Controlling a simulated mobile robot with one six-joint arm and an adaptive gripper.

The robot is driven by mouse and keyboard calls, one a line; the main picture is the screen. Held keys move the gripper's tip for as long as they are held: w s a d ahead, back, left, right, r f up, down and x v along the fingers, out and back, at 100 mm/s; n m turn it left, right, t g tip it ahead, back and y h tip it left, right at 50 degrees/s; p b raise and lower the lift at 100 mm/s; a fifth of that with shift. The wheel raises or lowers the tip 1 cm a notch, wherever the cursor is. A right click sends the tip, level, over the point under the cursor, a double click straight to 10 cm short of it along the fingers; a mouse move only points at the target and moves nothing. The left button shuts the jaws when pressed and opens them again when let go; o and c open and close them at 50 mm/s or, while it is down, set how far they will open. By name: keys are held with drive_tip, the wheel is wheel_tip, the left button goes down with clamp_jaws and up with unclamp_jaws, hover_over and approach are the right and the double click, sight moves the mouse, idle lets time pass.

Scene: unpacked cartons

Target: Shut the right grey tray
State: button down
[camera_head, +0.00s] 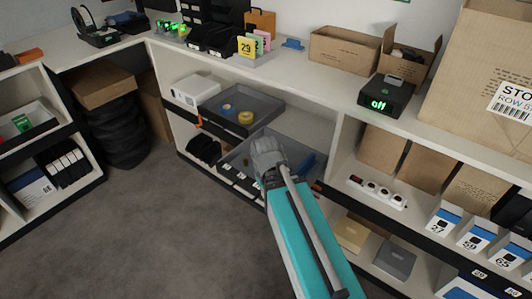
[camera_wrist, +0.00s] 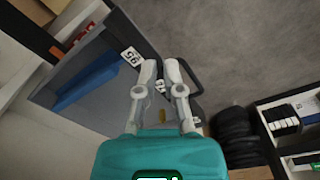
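The right grey tray (camera_head: 240,155) sticks out from the shelf unit in the head view, partly hidden behind my gripper (camera_head: 266,150). A long blue item lies in it. In the wrist view the tray (camera_wrist: 72,68) is at the left, with a white number label on its front and a dark handle (camera_wrist: 194,80). My gripper (camera_wrist: 160,70) is at the tray's front edge, beside the handle. Its two fingers are apart with a gap between the tips. I cannot tell whether the fingers touch the tray.
Another dark tray (camera_head: 272,104) with tape rolls sticks out to the upper left of it. A white box (camera_head: 194,90) stands left of that tray. A power strip (camera_head: 377,191) lies on the shelf to the right. The floor (camera_head: 130,230) in front is clear.

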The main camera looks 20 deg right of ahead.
sight(282, 136)
drive_tip(key=w+d+f+n+t+h+b, duration=0.1)
drive_tip(key=w+d+n+t+h+b, duration=0.1)
drive_tip(key=w+n, duration=1)
drive_tip(key=w+d+n+t+h+b, duration=0.3)
drive_tip(key=w+n, duration=0.9)
drive_tip(key=w, duration=0.5)
drive_tip(key=shift+w+d+f+h+b, duration=0.4)
drive_tip(key=shift+d+h+b, duration=0.55)
drive_tip(key=shift+d, duration=0.3)
drive_tip(key=shift+d+f, duration=0.1)
drive_tip(key=b+x, duration=0.7)
drive_tip(key=x, duration=0.2)
drive_tip(key=shift+w+f, duration=0.15)
drive_tip(key=shift+f, duration=0.05)
drive_tip(key=shift+w+d, duration=0.45)
drive_tip(key=shift+d, duration=0.15)
drive_tip(key=shift+w+d, duration=0.4)
drive_tip(key=shift+d, duration=0.2)
drive_tip(key=shift+w+d, duration=0.4)
drive_tip(key=shift+d, duration=0.15)
drive_tip(key=shift+d, duration=0.1)
